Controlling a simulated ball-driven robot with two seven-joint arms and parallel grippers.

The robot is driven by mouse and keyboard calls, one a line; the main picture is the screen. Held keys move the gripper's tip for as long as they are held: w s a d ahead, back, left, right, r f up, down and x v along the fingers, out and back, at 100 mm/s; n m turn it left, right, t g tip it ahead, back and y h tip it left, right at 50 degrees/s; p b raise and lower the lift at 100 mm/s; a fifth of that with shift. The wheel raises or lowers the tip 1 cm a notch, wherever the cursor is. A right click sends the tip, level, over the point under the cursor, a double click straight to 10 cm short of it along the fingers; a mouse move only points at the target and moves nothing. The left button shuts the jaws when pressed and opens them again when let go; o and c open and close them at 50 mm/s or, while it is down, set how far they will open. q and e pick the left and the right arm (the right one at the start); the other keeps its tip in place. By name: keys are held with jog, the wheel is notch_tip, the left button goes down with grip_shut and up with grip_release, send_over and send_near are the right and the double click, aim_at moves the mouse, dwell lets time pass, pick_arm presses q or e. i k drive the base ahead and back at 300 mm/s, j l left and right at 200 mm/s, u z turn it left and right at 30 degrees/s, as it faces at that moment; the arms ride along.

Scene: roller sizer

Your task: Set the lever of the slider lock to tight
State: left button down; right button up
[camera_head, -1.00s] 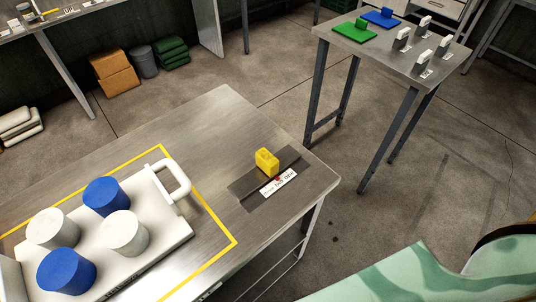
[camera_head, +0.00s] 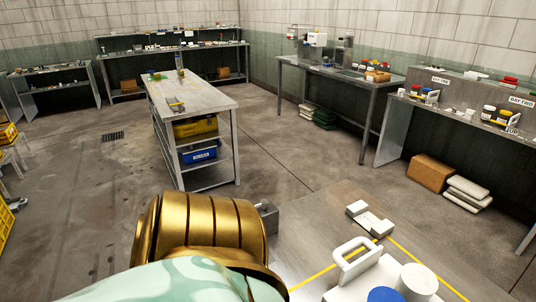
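The slider lock with its lever is not in view now. The near steel table (camera_head: 315,215) shows at the bottom right, with yellow border lines on its top. A gold and pale green arm part of mine (camera_head: 205,225) fills the bottom left, beside the table's left edge. I see no gripper fingers on it. A small grey block (camera_head: 268,216) shows just right of the gold part; I cannot tell what it is. My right gripper is out of view.
A white tray (camera_head: 353,270) with a raised handle holds a white cylinder (camera_head: 416,281) and a blue cylinder (camera_head: 384,295). A white fixture (camera_head: 370,219) sits behind it. A steel workbench (camera_head: 205,98) stands farther back, with open floor (camera_head: 85,200) to its left.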

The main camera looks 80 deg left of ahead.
aim_at(264, 203)
jog(key=u, duration=0.5)
jog(key=j+u, duration=0.15)
jog(key=u, duration=0.35)
jog(key=j+u, duration=0.15)
jog(key=u, duration=0.35)
jog(key=j+u, duration=0.1)
jog(key=u, duration=0.4)
jog(key=j+u, duration=0.1)
jog(key=u, duration=0.4)
